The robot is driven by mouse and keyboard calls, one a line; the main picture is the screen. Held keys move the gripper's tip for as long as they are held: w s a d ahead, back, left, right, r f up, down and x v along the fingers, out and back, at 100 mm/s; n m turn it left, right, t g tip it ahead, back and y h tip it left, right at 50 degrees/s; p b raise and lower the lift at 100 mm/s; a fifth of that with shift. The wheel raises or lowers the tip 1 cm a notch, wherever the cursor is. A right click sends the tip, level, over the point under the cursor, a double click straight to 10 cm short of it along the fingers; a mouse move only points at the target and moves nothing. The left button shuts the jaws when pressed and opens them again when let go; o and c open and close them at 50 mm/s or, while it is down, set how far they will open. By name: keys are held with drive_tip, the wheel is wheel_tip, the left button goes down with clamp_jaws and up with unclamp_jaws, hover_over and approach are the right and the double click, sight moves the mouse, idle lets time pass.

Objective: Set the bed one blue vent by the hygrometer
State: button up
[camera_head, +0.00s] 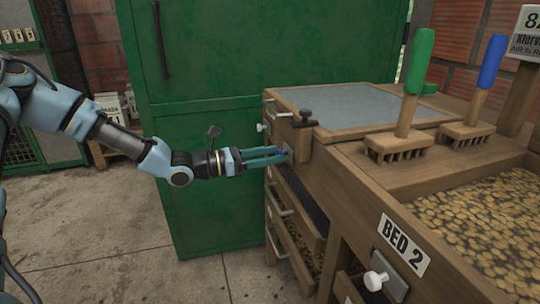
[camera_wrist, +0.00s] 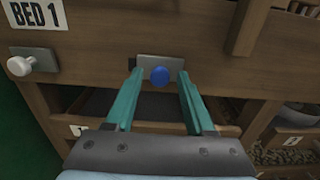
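The blue vent knob (camera_wrist: 160,76) sits on a grey metal plate (camera_wrist: 145,64) on the wooden front of the bed marked BED 1 (camera_wrist: 35,14). In the wrist view my gripper (camera_wrist: 160,73) is open, with one teal finger on each side of the knob and a gap on both sides. In the head view my gripper (camera_head: 283,154) reaches level to the bed's front, where the fingertips mostly hide the knob. A sign (camera_head: 530,45) starting with 82 is cut off at the right edge; I cannot tell whether it is the hygrometer.
A white knob (camera_wrist: 19,66) is left of the blue one. Open drawers (camera_head: 297,232) stick out below. The BED 2 front (camera_head: 403,243) has another white knob (camera_head: 375,281). Two brushes (camera_head: 412,95) stand on top. A green cabinet (camera_head: 213,100) is behind my arm.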

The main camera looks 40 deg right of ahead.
clamp_jaws()
idle(1.2)
